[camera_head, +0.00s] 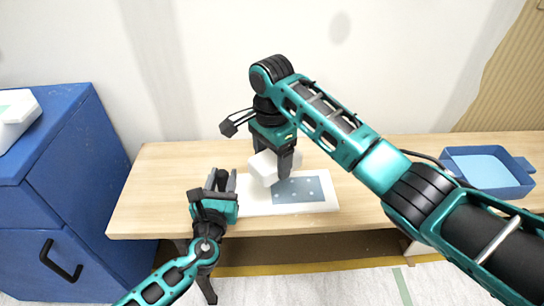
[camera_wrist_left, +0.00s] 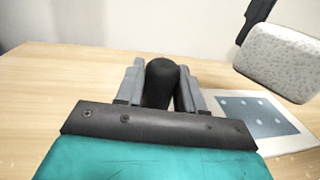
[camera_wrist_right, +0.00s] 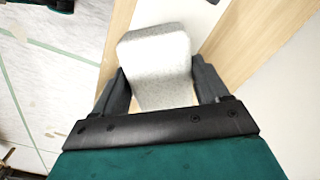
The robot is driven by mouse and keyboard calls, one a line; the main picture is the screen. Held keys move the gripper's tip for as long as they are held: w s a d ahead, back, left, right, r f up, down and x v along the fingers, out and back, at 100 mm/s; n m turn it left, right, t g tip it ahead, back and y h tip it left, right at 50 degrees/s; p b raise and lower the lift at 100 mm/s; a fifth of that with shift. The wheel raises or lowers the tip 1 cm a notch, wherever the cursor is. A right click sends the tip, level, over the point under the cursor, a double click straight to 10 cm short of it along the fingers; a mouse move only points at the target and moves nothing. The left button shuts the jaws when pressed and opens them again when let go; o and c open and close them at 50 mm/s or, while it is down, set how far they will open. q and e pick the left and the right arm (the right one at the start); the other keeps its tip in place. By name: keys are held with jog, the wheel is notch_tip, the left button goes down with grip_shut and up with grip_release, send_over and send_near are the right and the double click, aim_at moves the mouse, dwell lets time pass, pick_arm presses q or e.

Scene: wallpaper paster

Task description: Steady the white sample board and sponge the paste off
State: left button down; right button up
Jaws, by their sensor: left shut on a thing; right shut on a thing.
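The white sample board (camera_head: 328,204) lies flat on the wooden table, with a blue-grey patch (camera_head: 305,190) dotted with small pale spots. My left gripper (camera_head: 221,184) is at the board's left end, shut on a black rounded grip (camera_wrist_left: 160,84). Whether that grip is fixed to the board is hidden. My right gripper (camera_head: 274,160) is shut on a white speckled sponge (camera_head: 264,167). In the left wrist view the sponge (camera_wrist_left: 280,62) hangs clear above the board (camera_wrist_left: 290,130). It also fills the fingers in the right wrist view (camera_wrist_right: 158,65).
A blue tray (camera_head: 522,181) with a light blue inside stands at the table's right end. A blue cabinet (camera_head: 60,150) with a white object (camera_head: 18,112) on top is at the left. The wooden table (camera_head: 155,190) is bare left of the board. A pale wall stands behind.

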pick_arm(q)
jog(key=c, duration=1)
grip_release()
jog(key=shift+f, duration=0.25)
jog(key=o, duration=0.4)
jog(key=shift+r, duration=0.15)
jog(key=shift+s, duration=0.1)
jog(key=s+a, duration=0.1)
jog(key=s, duration=1)
jog(key=shift+s+a, duration=0.35)
